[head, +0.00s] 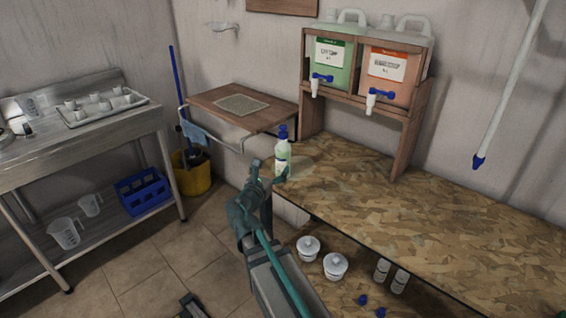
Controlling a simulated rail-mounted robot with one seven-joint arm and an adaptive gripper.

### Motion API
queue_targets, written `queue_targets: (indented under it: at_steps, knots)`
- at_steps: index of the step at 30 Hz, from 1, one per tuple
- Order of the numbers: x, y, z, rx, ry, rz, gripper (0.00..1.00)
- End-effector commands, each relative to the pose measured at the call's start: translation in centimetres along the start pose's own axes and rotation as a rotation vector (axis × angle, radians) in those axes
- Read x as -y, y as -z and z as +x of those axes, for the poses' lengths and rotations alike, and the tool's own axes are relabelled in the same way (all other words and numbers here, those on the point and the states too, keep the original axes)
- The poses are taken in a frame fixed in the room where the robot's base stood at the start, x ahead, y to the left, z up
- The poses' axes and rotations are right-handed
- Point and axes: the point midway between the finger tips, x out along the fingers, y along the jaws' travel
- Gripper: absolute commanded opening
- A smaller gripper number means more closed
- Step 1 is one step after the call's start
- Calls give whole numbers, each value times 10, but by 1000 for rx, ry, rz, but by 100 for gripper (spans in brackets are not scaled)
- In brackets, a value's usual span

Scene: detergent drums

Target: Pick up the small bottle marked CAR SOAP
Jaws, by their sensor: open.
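A small bottle (283,151) with a blue cap, pale green contents and a light label stands upright at the left end of the chipboard bench. Its label is too small to read, so I cannot tell if it says CAR SOAP. My gripper (270,171) is open, just in front of and below the bottle in the head view. A finger overlaps the bottle's lower part and hides its base. I cannot tell whether the fingers touch it or stand around it.
A wooden rack (344,93) holds a green drum (332,60) and an orange drum (388,72) with blue-handled taps. A brown shelf board (205,98) is behind the bottle. White tubs (335,266) stand below the bench (440,210), whose top is mostly clear.

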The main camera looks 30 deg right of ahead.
Motion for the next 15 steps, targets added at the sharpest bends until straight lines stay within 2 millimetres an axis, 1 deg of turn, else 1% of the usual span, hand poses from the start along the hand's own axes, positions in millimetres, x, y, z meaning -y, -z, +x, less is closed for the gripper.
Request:
queue_targets:
  at_steps: [5, 12, 15]
  knots:
    - [-2, -2, 16, 7, -2, -27, 87]
    - [-2, -1, 50, 5, -1, -25, 87]
    - [-2, -1, 56, 5, -2, -24, 87]
